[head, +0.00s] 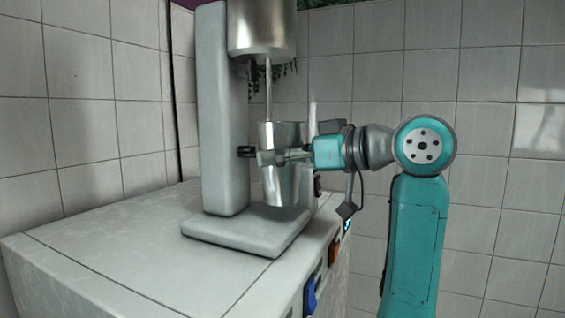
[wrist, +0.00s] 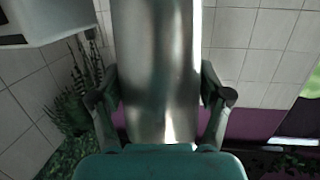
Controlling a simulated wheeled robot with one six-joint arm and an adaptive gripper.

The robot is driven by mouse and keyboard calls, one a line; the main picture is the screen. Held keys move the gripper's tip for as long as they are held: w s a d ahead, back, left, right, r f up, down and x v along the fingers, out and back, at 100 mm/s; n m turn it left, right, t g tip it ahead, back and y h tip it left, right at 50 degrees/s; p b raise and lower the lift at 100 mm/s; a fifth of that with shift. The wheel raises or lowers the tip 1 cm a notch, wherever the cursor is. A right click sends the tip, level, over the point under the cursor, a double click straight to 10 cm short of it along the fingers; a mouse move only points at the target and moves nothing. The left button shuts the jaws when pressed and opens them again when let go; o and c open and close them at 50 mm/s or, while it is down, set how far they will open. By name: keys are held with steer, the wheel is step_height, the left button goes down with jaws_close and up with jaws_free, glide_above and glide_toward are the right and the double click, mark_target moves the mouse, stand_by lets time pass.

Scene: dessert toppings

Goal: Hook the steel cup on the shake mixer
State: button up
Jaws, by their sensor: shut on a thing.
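The steel cup (head: 284,184) is upright in the head view, a little above the base of the shake mixer (head: 221,115). The mixer's spindle (head: 269,90) reaches down to the cup's mouth from the steel motor head. A small dark bracket (head: 246,152) sticks out from the mixer's column beside the cup. My gripper (head: 276,157) is shut on the cup from the right, around its upper half. In the wrist view the cup (wrist: 157,70) fills the middle, between my fingers (wrist: 160,112). Whether the cup's rim touches the bracket cannot be told.
The mixer's base (head: 245,233) stands on a grey counter (head: 130,255). Blue and orange things (head: 311,296) show at the counter's right front side. A tiled wall (head: 490,130) is behind. Green plants (wrist: 75,95) show in the wrist view. The counter's left part is clear.

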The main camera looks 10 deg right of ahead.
steer(key=shift+r, duration=0.1)
stand_by(0.3)
steer(key=shift+a+r, duration=0.15)
steer(key=shift+r, duration=1.05)
steer(key=shift+r, duration=0.1)
steer(key=shift+w+a+r+g+h, duration=0.1)
steer(key=shift+w+a+r, duration=0.05)
steer(key=shift+r, duration=0.4)
steer(key=shift+w+a+r+g+h, duration=0.1)
steer(key=shift+a+r, duration=0.05)
steer(key=shift+r, duration=0.45)
steer(key=shift+w+a+r+g+h, duration=0.1)
steer(key=shift+w+a+r, duration=0.05)
steer(key=shift+r, duration=0.4)
